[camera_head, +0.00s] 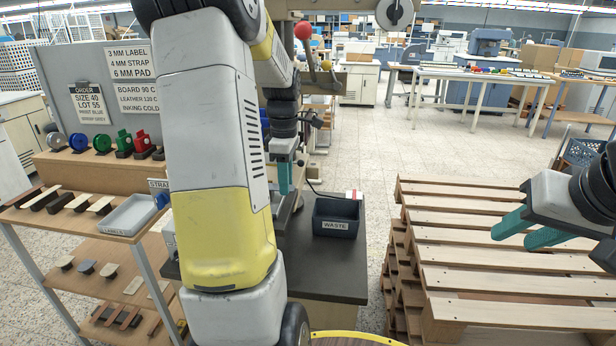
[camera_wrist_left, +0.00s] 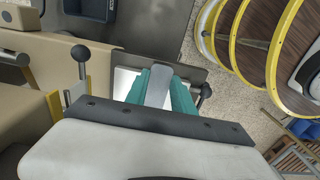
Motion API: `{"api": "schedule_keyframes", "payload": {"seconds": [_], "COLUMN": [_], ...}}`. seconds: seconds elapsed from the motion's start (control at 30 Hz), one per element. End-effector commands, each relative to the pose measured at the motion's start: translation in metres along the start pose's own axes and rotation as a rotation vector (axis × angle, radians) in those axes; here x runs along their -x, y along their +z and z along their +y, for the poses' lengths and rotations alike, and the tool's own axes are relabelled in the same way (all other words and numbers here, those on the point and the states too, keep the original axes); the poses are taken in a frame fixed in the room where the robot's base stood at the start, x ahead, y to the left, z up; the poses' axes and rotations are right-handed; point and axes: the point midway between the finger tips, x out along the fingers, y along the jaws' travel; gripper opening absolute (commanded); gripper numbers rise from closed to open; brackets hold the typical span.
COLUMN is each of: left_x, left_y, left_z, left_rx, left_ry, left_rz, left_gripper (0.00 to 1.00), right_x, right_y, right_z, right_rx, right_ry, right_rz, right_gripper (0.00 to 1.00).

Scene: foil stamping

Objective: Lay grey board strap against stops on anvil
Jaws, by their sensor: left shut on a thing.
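My left gripper (camera_head: 284,190) is at the stamping press in the head view, partly hidden by my own arm. In the left wrist view its teal fingers (camera_wrist_left: 162,92) are shut on a grey board strap (camera_wrist_left: 160,84), a pale grey rounded piece. Below it in that view is a flat plate with a bright surface (camera_wrist_left: 123,83), which looks like the anvil. I cannot tell whether the strap touches it, and the stops are not clear. The strap is hidden in the head view. My right gripper (camera_head: 527,231) is open and empty above the pallets at the right.
A dark waste bin (camera_head: 336,219) stands on the press bench (camera_head: 330,276). Wooden pallets (camera_head: 500,262) are stacked at the right. A shelf rack (camera_head: 100,247) at the left holds loose pieces and a grey tray (camera_head: 128,215). Black lever knobs (camera_wrist_left: 80,54) flank the plate.

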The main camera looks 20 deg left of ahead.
Motion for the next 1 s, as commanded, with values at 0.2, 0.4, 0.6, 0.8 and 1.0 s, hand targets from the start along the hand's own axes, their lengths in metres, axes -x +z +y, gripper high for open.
{"api": "schedule_keyframes", "payload": {"seconds": [0.2,0.4,0.6,0.8,1.0], "left_x": [0.0,0.0,0.0,0.011,0.038], "left_y": [0.0,0.0,0.0,0.0,0.004], "left_z": [0.0,0.0,0.0,0.001,-0.011], "left_rx": [0.0,0.0,0.0,0.0,-0.002], "left_ry": [0.0,0.0,0.0,0.003,0.001], "left_rz": [0.0,0.0,0.0,0.0,-0.001], "left_gripper": [0.0,0.55,0.55,0.55,0.55], "right_x": [0.0,0.0,0.0,0.0,0.0], "right_y": [0.0,0.0,0.0,0.0,0.0], "right_z": [0.0,0.0,0.0,0.0,0.0], "right_rx": [0.0,0.0,0.0,0.0,0.0], "right_ry": [0.0,0.0,0.0,0.0,0.0], "right_rz": [0.0,0.0,0.0,0.0,0.0], "right_gripper": [0.36,0.36,0.36,0.36,0.36]}}
